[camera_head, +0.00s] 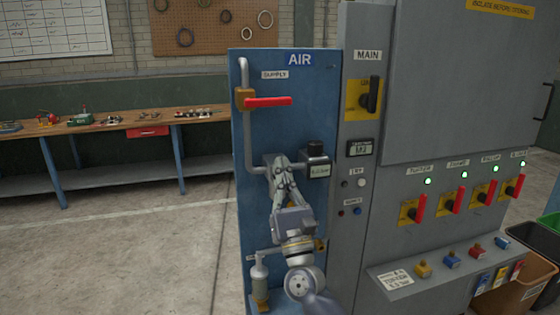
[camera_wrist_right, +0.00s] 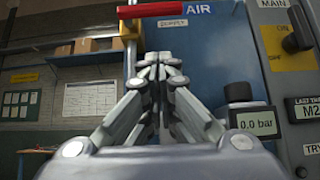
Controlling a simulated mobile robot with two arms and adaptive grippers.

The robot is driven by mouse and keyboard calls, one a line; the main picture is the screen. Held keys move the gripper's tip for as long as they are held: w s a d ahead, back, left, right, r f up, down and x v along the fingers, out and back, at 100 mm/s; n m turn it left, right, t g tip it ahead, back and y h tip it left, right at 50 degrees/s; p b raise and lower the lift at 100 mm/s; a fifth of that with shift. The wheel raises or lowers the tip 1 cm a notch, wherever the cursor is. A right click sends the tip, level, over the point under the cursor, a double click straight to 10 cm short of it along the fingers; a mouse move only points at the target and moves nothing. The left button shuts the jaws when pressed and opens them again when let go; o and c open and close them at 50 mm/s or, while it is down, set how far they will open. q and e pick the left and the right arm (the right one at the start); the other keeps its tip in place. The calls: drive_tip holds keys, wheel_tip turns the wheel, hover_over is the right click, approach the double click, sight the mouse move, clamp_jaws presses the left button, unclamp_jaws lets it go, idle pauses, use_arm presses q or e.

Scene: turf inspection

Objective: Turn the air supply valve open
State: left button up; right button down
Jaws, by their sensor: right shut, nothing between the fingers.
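The air supply valve has a red lever (camera_head: 268,101) on a brass body (camera_head: 244,100), set on a grey pipe on the blue AIR panel (camera_head: 300,78). The lever lies level, pointing right, across the upright pipe. It also shows at the top of the wrist view (camera_wrist_right: 180,11). My right gripper (camera_head: 277,162) is shut and empty, in front of the panel and below the lever, apart from it in the picture. Its fingers point up in the wrist view (camera_wrist_right: 160,60). The pressure display (camera_wrist_right: 254,122) reads 0,0 bar. My left gripper is not in view.
The grey machine cabinet (camera_head: 440,95) stands right of the panel, with a yellow MAIN switch (camera_head: 363,99) and several red-handled switches below green lamps. A ledge (camera_head: 400,275) with coloured parts juts out low. A workbench (camera_head: 110,128) stands behind left; the floor between is clear.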

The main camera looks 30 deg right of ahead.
sight(267, 101)
drive_tip(key=w+d+r+p, duration=0.1)
drive_tip(key=w+r+p, duration=0.4)
drive_tip(key=r, duration=0.4)
drive_tip(key=shift+w+r+p, duration=0.15)
drive_tip(key=shift+r+p, duration=0.05)
drive_tip(key=shift+p, duration=0.3)
drive_tip(key=shift+d, duration=0.1)
drive_tip(key=shift+r+n+y, duration=0.1)
drive_tip(key=shift+n+y, duration=0.6)
drive_tip(key=shift+d+r+n+t+y, duration=0.1)
drive_tip(key=shift+d+n+t+y, duration=0.2)
drive_tip(key=shift+n+y, duration=0.35)
drive_tip(key=shift+a+r+y+b, duration=0.1)
drive_tip(key=shift+y+b, duration=0.2)
drive_tip(key=shift+y, duration=0.05)
